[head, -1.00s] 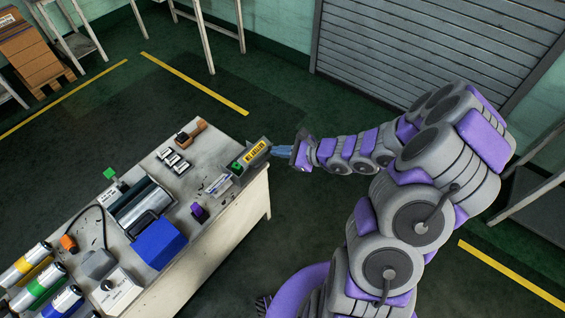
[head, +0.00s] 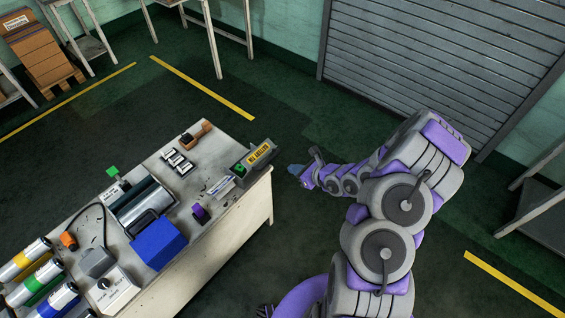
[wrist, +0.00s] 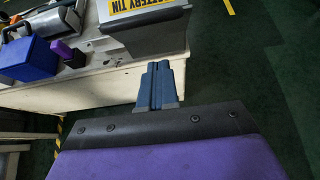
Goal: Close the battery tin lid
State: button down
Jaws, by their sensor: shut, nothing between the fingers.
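The grey battery tin (head: 262,164) sits at the right end of the workbench, with its yellow label facing up and outward. It also shows at the top of the wrist view (wrist: 155,38), partly cut off by the frame. A dark opening with a green item (head: 239,168) shows on its left side, and the labelled lid part appears raised; its exact angle cannot be told. My gripper (head: 292,169) is off the bench edge, right of the tin and apart from it. In the wrist view its blue fingers (wrist: 157,67) are together and empty, pointing toward the tin.
The workbench (head: 221,228) also holds a blue box (head: 158,243), a purple block (head: 200,212), a metal cylinder device (head: 142,206) and several small cells (head: 178,162). A rolling shutter (head: 440,65) stands behind.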

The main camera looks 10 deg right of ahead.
jog(key=shift+w+a+b, duration=0.3)
jog(key=shift+w+a, duration=0.6)
jog(key=shift+w, duration=0.3)
jog(key=shift+w+a+b, duration=0.3)
jog(key=shift+w+a, duration=0.6)
jog(key=shift+w, duration=0.25)
